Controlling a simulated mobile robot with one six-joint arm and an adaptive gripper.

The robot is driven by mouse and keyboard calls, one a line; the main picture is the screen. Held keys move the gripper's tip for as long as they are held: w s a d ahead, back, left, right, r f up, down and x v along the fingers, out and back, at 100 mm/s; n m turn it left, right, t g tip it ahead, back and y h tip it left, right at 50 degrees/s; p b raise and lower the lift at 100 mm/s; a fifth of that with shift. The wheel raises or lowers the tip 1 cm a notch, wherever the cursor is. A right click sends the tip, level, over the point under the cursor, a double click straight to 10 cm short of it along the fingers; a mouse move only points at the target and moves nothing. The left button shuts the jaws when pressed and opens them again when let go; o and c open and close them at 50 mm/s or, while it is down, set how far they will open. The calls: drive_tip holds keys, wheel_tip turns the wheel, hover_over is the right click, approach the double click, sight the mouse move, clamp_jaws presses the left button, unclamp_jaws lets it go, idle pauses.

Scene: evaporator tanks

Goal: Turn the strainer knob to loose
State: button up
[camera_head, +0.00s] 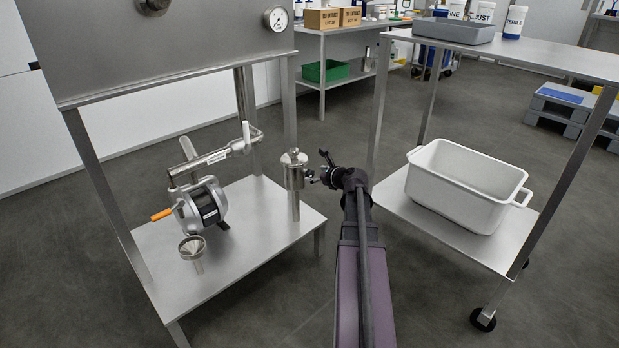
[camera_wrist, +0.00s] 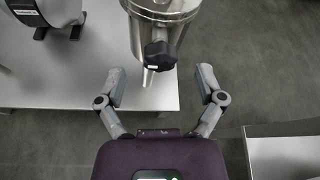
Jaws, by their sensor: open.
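The strainer is a shiny metal cylinder (camera_head: 294,170) on a post at the right side of the low steel platform. It also shows at the top of the wrist view (camera_wrist: 158,14). Its black lobed knob (camera_wrist: 160,55) faces my gripper (camera_wrist: 160,77), roughly centred between the two fingers and a little beyond their tips. The fingers are spread apart and do not touch the knob. In the head view my gripper (camera_head: 319,169) is just right of the strainer, and I cannot clearly make out the knob there.
A pump with an orange handle (camera_head: 205,205) and a small funnel (camera_head: 193,248) are on the platform (camera_head: 250,262). A pipe (camera_head: 215,157) runs above the pump. A large tank (camera_head: 180,40) is overhead. Right of my arm, a cart shelf (camera_head: 405,212) holds a white tub (camera_head: 465,180).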

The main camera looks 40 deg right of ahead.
sight(312, 173)
drive_tip(key=shift+b+x, duration=0.55)
drive_tip(key=shift+x, duration=1.55)
drive_tip(key=c, duration=1.1)
